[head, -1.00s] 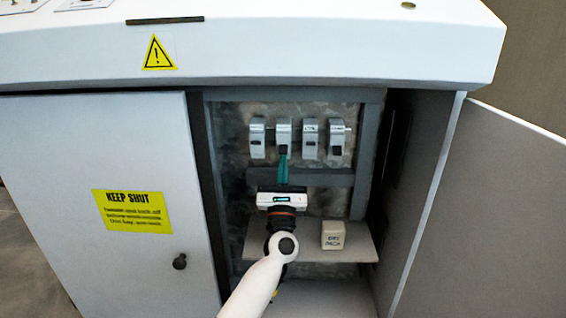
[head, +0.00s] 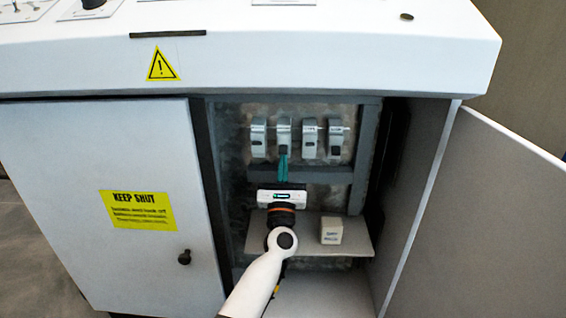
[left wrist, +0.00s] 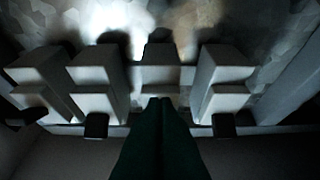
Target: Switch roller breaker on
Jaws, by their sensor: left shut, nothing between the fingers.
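Several grey breakers hang in a row inside the open cabinet: the leftmost (head: 258,137), the second (head: 284,132), the third (head: 309,138) and the rightmost (head: 335,138) in the head view. No readable label shows which is the roller breaker. My left gripper (head: 283,158) is shut and empty, its green fingers pointing up at the lower part of the second breaker. In the left wrist view the fingertips (left wrist: 160,101) overlap the third breaker (left wrist: 160,74) from the left and hide its lever; contact is unclear. Black levers show low on the others. My right gripper is out of view.
A small pale block (head: 332,231) stands on the shelf (head: 352,240) right of my gripper. The open door (head: 480,210) is at the right. The shut left door (head: 110,240) carries a yellow sign (head: 138,210). A grey bar (head: 325,174) runs below the breakers.

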